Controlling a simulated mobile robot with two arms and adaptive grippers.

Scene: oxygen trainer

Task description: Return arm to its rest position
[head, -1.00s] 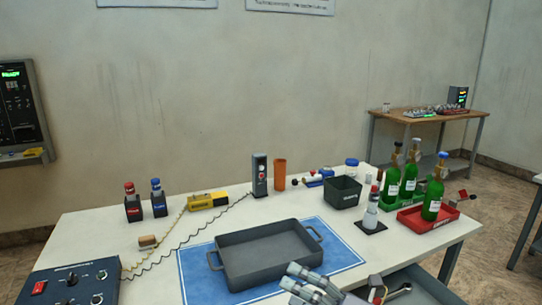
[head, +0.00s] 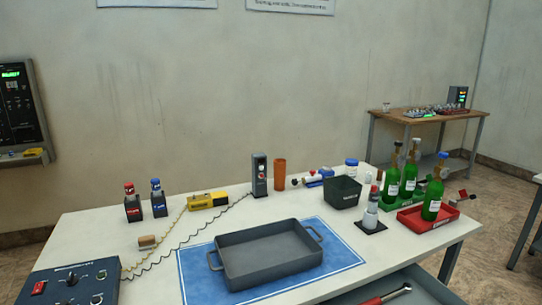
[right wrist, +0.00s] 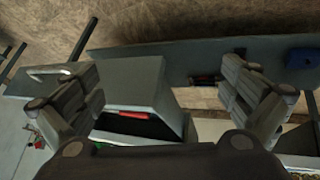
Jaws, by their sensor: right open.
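My right gripper (right wrist: 162,80) shows in the right wrist view with its two fingers spread wide apart and nothing between them. Below and beyond the fingers are a grey open drawer (right wrist: 140,90) with a red-handled item (right wrist: 133,115) in or at it, and the floor. In the head view neither gripper shows. The workbench (head: 110,225) stands clear of any arm there. The open drawer (head: 420,285) at the bottom right holds a red-handled tool (head: 372,300). My left gripper is in neither current view.
A grey tray (head: 245,268) sits on a blue mat (head: 200,285). Green bottles (head: 391,180), a red tray (head: 410,220) and a dark bin (head: 342,192) stand at the right. A control box (head: 65,285) is at the front left. The open drawer juts out from the bench.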

